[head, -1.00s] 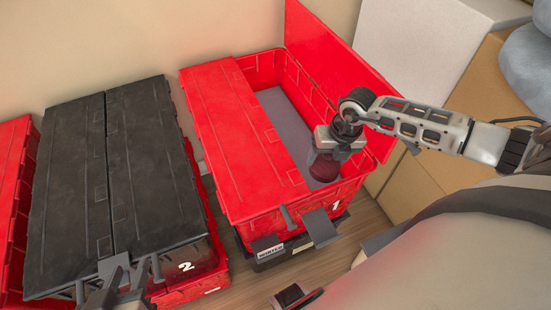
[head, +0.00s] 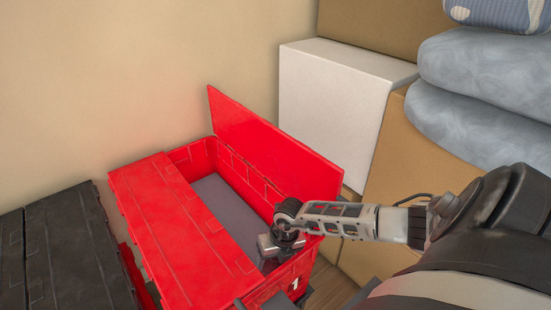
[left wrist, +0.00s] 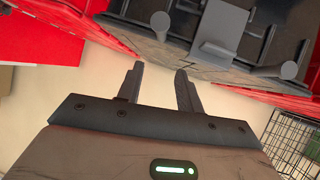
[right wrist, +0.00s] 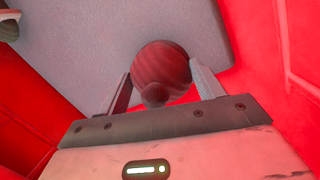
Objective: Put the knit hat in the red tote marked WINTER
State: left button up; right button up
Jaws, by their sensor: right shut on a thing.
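The red tote (head: 184,232) marked 1 has one lid flap (head: 270,145) raised and the other shut, leaving its right half open. No WINTER label is readable now. My right gripper (head: 280,254) is down in the opening, near the front end. In the right wrist view, my right gripper (right wrist: 160,90) is shut on the knit hat (right wrist: 162,65), dark red with a small pompom, above the tote's grey floor (right wrist: 110,35). The hat is hidden in the head view. In the left wrist view, my left gripper (left wrist: 160,90) is open and empty, outside the totes.
A black-lidded tote (head: 70,250) stands to the left, shut. A white box (head: 335,100), cardboard boxes (head: 385,190) and grey folded cushions (head: 480,75) stand to the right behind the raised flap. A wire basket (left wrist: 292,140) shows in the left wrist view.

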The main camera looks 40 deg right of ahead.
pick_arm(q)
jog(key=shift+w+r, duration=0.1)
jog(key=shift+w, duration=0.1)
pick_arm(e)
jog(key=shift+f, duration=0.15)
jog(key=o, duration=1)
jog(key=r, duration=0.2)
jog(key=r+p, duration=0.1)
jog(key=r, duration=0.1)
jog(key=s+r+p, duration=0.1)
jog(key=r, duration=0.1)
jog(key=shift+d+r, duration=0.2)
jog(key=shift+d, duration=0.1)
pick_arm(q)
jog(key=shift+a+r+p, duration=0.2)
jog(key=shift+r+p, duration=0.35)
jog(key=shift+r, duration=0.4)
pick_arm(e)
jog(key=r, duration=0.4)
jog(key=s+r, duration=0.1)
jog(key=shift+d+r, duration=0.2)
jog(key=shift+r, duration=0.2)
jog(key=shift+w, duration=0.1)
